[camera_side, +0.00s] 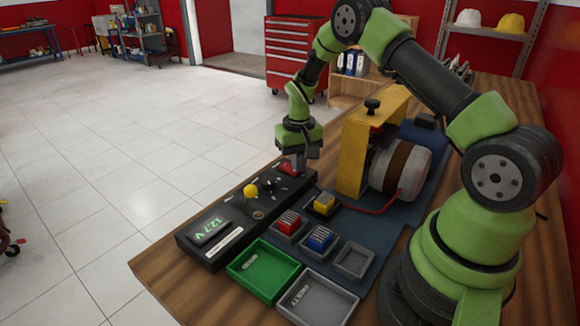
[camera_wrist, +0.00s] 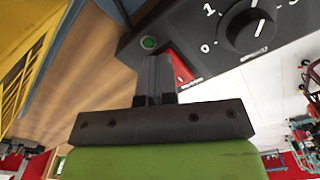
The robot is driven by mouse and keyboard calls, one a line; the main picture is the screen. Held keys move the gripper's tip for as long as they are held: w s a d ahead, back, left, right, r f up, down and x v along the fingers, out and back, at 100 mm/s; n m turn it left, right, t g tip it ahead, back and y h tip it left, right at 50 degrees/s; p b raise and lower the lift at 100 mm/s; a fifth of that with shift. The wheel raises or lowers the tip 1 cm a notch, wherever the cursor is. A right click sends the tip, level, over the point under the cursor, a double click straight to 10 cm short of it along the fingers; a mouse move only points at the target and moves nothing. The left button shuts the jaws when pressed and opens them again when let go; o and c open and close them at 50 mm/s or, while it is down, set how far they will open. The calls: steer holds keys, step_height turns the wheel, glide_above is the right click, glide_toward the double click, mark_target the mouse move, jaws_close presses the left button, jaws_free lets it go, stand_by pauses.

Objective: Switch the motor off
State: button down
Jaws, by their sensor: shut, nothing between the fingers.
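A black control box (camera_side: 222,222) lies along the table's left edge, with a display reading about 12.7 V. A red rocker switch (camera_wrist: 181,68) sits at its far end, partly hidden by my fingers; it also shows in the side view (camera_side: 287,169). My gripper (camera_wrist: 158,62) is shut and empty, its fingertips right at the switch. I cannot tell whether they touch it. A small green lamp (camera_wrist: 149,42) is beside the switch; whether it is lit is unclear. The motor (camera_side: 399,168), pale with a brown band, stands by a yellow frame (camera_side: 352,157).
A black dial (camera_wrist: 246,28) marked 0 and 1 and a yellow knob (camera_side: 250,191) stand on the box. A green tray (camera_side: 246,284), a grey tray (camera_side: 300,311) and small holders with red, blue and yellow blocks are nearer.

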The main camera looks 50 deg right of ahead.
step_height(320, 180, up, 6)
steer(key=shift+r, duration=0.2)
stand_by(0.4)
steer(key=s+a+r+t, duration=0.2)
steer(key=s+a+r, duration=0.15)
steer(key=r, duration=0.45)
steer(key=s+a+r+t, duration=0.1)
steer(key=s+a+r, duration=0.2)
steer(key=a+r, duration=0.35)
steer(key=s+a+r+n+t+y, duration=0.1)
steer(key=s+a+r+t, duration=0.1)
steer(key=s, duration=0.5)
steer(key=s+a+r+n+t+y, duration=0.1)
steer(key=s+a+r+t, duration=0.1)
steer(key=s, duration=0.5)
steer(key=shift+s+a+r, duration=0.4)
steer(key=shift+a+r, duration=0.3)
steer(key=shift+a, duration=0.2)
